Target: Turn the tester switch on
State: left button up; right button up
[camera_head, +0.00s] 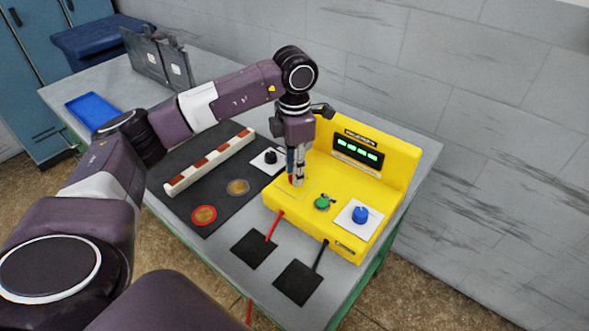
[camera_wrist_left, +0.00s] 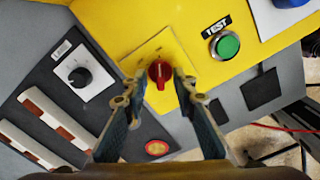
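The yellow tester (camera_head: 385,170) stands on the table, with a display (camera_head: 357,150) showing green lit characters. Its red rotary switch (camera_wrist_left: 160,72) is clear in the wrist view, its handle pointing toward the bottom of that picture. In the head view the switch is mostly hidden by my left gripper (camera_head: 296,182), which points down over the tester's left part. In the wrist view the left gripper (camera_wrist_left: 161,81) is open, one fingertip on each side of the switch, with small gaps apparent. My right gripper is out of view.
A green TEST button (camera_head: 322,203) and a blue knob (camera_head: 361,214) sit right of the switch. A black knob on a white plate (camera_head: 269,160), a long brown-and-white bar (camera_head: 210,161) and two discs lie left. Black pads (camera_head: 298,283) lie in front.

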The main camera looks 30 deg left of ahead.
pick_arm(q)
notch_tip(320, 180, up, 12)
dwell(0.6)
dwell(0.5)
